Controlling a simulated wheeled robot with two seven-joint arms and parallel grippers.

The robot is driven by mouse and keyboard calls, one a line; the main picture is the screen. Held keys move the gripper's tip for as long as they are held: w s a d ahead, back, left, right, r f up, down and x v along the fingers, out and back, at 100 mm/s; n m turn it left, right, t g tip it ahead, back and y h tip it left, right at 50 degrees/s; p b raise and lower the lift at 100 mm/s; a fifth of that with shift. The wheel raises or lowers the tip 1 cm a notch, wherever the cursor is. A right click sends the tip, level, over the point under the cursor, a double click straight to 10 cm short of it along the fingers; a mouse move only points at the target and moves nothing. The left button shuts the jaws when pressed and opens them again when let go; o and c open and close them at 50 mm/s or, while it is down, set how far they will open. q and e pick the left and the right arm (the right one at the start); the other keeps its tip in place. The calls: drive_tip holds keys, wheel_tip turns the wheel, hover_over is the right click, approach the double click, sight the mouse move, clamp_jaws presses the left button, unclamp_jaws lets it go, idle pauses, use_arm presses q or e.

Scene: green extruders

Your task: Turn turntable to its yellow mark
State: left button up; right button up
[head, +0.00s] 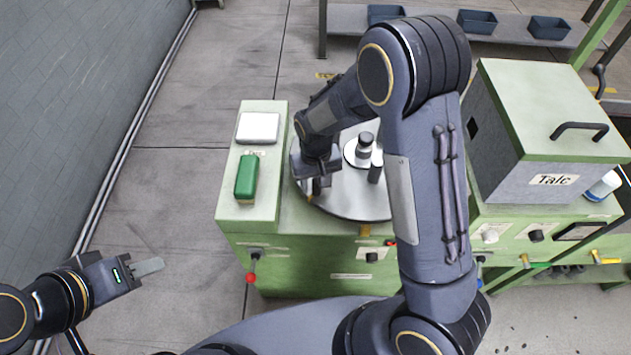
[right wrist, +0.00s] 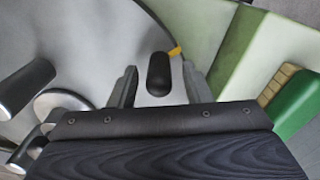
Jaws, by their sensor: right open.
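The turntable (head: 350,200) is a light grey disc on a green machine; its surface also fills the left of the right wrist view (right wrist: 75,45). A dark upright post (head: 376,168) and a dark-topped hub piece (head: 364,148) stand on it. My right gripper (head: 318,188) is over its left front rim. In the right wrist view its open fingers (right wrist: 158,88) lie either side of a black rounded knob (right wrist: 158,72); contact cannot be told. A small yellow mark (right wrist: 175,51) shows beside the knob. Another yellow patch (head: 365,230) is at the machine's front edge. My left gripper (head: 148,267) is away at lower left.
A green block (head: 246,176) and a white box (head: 258,127) lie on the ledge left of the turntable. A red-tipped lever (head: 251,277) is on the machine front. A "Talc" hopper (head: 550,130) stands at right. Floor at left is clear.

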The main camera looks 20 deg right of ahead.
drive_tip(key=shift+f, duration=0.75)
clamp_jaws()
